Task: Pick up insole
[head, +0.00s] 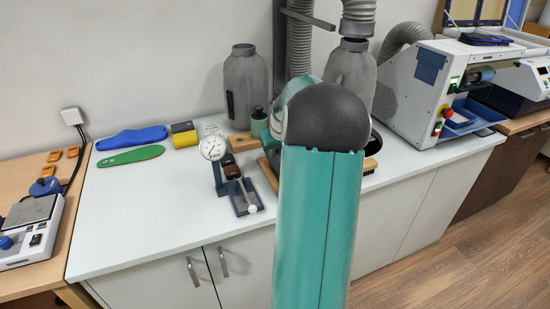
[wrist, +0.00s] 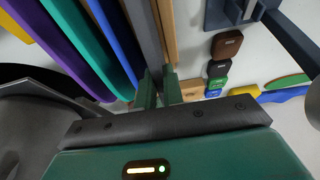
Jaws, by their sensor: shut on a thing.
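In the wrist view several slabs stand on edge side by side: a purple one (wrist: 62,52), a green one (wrist: 95,50), a blue one (wrist: 118,45) and a grey one (wrist: 143,38), the insole nearest the wooden strip (wrist: 167,32). My gripper (wrist: 159,92) is shut on the near end of the grey insole, with one green finger on each side. The lower part of the grey insole is hidden by the fingers. In the head view my arm hides the gripper and these slabs.
A flat blue insole (head: 132,138) and green insole (head: 130,156) lie on the white bench (head: 140,230). A dial gauge stand (head: 214,150) is left of my arm. Grey canisters (head: 246,85) stand behind. A white machine (head: 425,90) is at right. The bench's front left is clear.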

